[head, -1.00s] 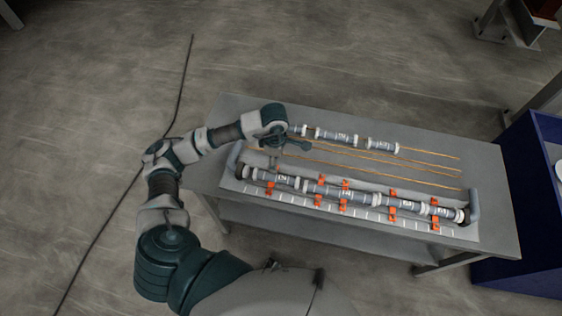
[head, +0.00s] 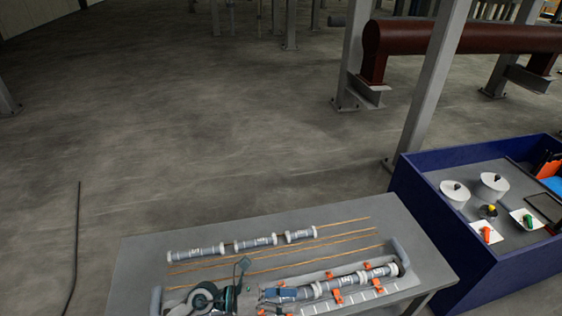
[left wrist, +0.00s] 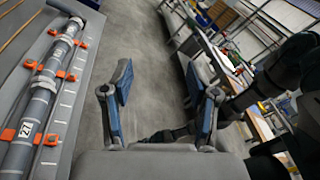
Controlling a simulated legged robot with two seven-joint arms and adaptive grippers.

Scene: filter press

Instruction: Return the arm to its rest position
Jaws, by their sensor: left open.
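My left gripper (head: 272,293) shows at the bottom of the head view, in front of part of the assembled tube row (head: 345,282). In the left wrist view my left gripper (left wrist: 158,98) has its two blue-padded fingers wide apart. Nothing is between them, and bare floor shows through the gap. The tube row (left wrist: 40,105) lies to the left in that view, apart from the fingers, in orange clips. My left arm is mostly below the head view's edge. My right gripper is not in view.
The grey table (head: 150,253) carries loose tubes (head: 255,243) and thin orange rods (head: 325,241) behind the row. A blue-walled bin (head: 445,235) with white containers stands at the right. Steel posts (head: 430,85) and a dark red pipe (head: 415,38) are beyond. Floor at left is open.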

